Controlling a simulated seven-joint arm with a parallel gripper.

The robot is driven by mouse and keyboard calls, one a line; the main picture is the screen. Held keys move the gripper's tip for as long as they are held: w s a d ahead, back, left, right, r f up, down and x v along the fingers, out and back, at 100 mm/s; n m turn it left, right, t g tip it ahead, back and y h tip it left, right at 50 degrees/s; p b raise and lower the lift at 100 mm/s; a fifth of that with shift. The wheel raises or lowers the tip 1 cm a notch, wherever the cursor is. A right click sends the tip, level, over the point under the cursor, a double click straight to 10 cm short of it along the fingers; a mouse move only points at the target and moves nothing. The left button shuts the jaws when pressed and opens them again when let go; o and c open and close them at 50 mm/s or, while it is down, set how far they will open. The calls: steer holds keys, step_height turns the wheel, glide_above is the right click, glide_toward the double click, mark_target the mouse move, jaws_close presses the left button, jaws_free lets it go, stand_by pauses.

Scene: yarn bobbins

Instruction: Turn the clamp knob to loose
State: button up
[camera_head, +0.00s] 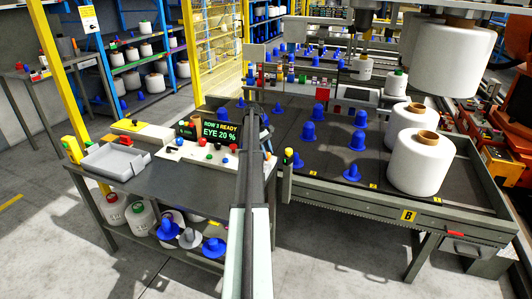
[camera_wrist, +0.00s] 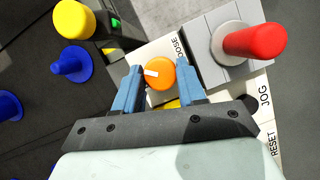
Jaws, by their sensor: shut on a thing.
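The clamp knob (camera_wrist: 160,76) is a round orange knob with a white pointer mark, seen in the wrist view on a pale panel. Its mark points toward the left finger. My gripper (camera_wrist: 160,70) has its two blue fingers on either side of the knob and is shut on it. A partly hidden label ending in "OSE" (camera_wrist: 181,46) is printed just up and right of the knob. A bit of yellow shows below the knob, mostly covered by my gripper. In the head view my arm hides the knob.
A red-capped post (camera_wrist: 255,40) on a grey block stands close right of my gripper, beside "JOG" and "RESET" labels. A yellow cylinder (camera_wrist: 74,20) and blue pegs (camera_wrist: 70,65) are at left. In the head view, white bobbins (camera_head: 420,160) stand on the right table.

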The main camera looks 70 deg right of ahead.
steer(key=m, duration=0.2)
steer(key=m+y, duration=0.1)
steer(key=m, duration=0.1)
steer(key=shift+d+m+t+y, duration=0.15)
steer(key=shift+m+t+y, duration=0.15)
steer(key=shift+t, duration=0.1)
steer(key=m+t+y, duration=0.1)
steer(key=m, duration=0.2)
steer(key=shift+s+m, duration=0.15)
steer(key=shift+m, duration=0.25)
steer(key=m+t, duration=0.1)
steer(key=m, duration=0.3)
steer(key=shift+s+t+y, duration=0.1)
steer(key=shift+t+y, duration=0.2)
steer(key=shift+t, duration=0.1)
steer(key=shift+m+t, duration=0.7)
steer(key=shift+m, duration=1.3)
steer(key=o, duration=0.7)
steer(key=shift+o, duration=0.2)
steer(key=shift+s, duration=0.1)
steer(key=shift+d+r, duration=0.1)
